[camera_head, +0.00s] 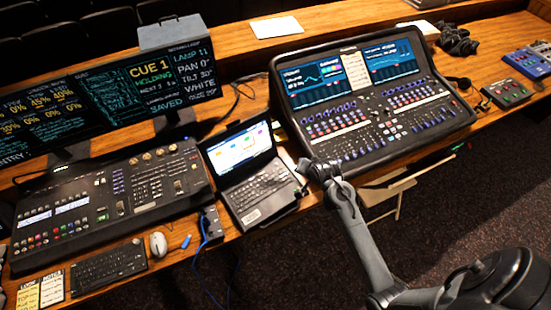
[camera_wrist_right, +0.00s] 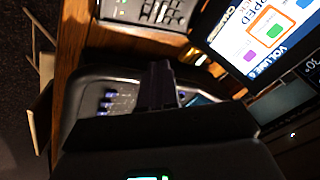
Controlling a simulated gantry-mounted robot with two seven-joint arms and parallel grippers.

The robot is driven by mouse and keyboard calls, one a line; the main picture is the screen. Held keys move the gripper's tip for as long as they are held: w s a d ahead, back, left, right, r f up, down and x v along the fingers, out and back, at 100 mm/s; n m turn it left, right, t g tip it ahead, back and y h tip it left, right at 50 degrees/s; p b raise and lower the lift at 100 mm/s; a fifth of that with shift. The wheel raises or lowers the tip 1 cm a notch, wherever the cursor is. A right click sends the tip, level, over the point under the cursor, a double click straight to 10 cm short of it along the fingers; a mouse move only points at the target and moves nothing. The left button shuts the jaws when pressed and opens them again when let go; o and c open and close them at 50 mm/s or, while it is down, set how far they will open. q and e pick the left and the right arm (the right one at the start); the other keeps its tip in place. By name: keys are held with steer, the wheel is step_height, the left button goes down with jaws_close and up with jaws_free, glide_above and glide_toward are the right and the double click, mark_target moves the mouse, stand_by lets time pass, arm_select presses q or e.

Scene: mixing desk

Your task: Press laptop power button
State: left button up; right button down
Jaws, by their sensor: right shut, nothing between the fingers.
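The open laptop (camera_head: 257,190) stands on the desk between two consoles, its screen lit. In the right wrist view its lit screen (camera_wrist_right: 262,40) is at the upper right and part of its keyboard (camera_wrist_right: 160,12) at the top. I cannot make out the power button for certain; small green lights show at the keyboard's left end there. My right gripper (camera_head: 304,166) is over the gap between the laptop's right side and the large mixer. Its dark fingers (camera_wrist_right: 158,86) are together and empty in the wrist view, apart from the keyboard. My left gripper is not in view.
The large mixer (camera_head: 372,97) stands close on the right, and the lighting console (camera_head: 110,195) on the left.

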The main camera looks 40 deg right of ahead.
steer(key=w+d+f+m+t, duration=0.1)
steer(key=w+d+f+m, duration=0.25)
steer(key=w+m, duration=0.5)
steer(key=m+t+y, duration=0.2)
steer(key=m, duration=0.5)
glide_above(276, 164)
steer(key=f, duration=0.1)
steer(key=shift+s+a+n, duration=0.1)
steer(key=shift+s+n, duration=0.15)
steer(key=shift+s, duration=0.2)
steer(key=shift+f, duration=0.1)
step_height(276, 164, down, 7)
steer(key=b, duration=0.6)
steer(key=shift+r+b, duration=0.2)
steer(key=shift+b, duration=0.15)
steer(key=shift+f+b, duration=0.6)
steer(key=shift+f, duration=0.4)
